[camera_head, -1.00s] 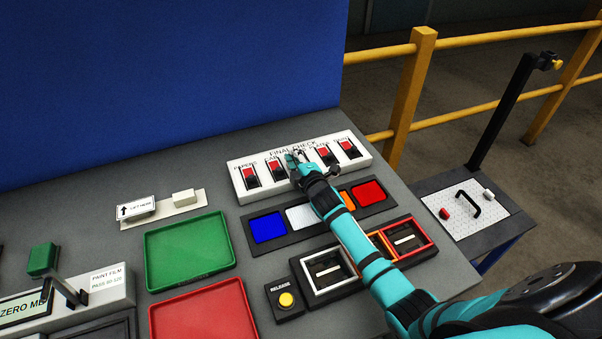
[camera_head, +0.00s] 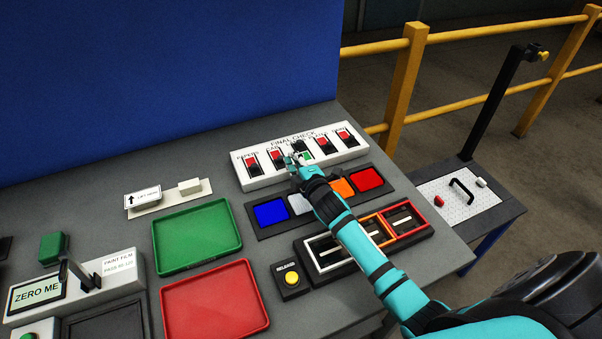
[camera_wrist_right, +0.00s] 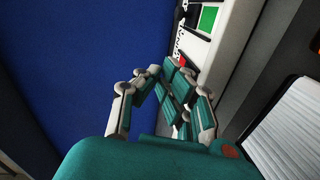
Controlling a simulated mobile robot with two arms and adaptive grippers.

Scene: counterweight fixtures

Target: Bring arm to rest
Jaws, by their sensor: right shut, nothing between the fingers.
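My right arm reaches in from the lower right of the head view. Its gripper (camera_head: 294,160) is shut and empty, just in front of the white FINAL CHECK panel (camera_head: 262,177). I cannot tell whether it touches the panel. The panel's rockers show red, except the middle one, which shows a green face (camera_head: 308,155) and is partly hidden by the gripper. In the right wrist view the closed fingers (camera_wrist_right: 172,78) stand beside the panel, with a green rocker face (camera_wrist_right: 208,18) beyond them. My left gripper is not in view.
Below the arm lie a strip of coloured pads (camera_head: 270,212), framed slots (camera_head: 334,262) and a yellow RELEASE button (camera_head: 291,278). A green tray (camera_head: 197,236) and red tray (camera_head: 214,302) lie left. A blue wall (camera_head: 160,80) stands behind; a side table (camera_head: 480,215) is right.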

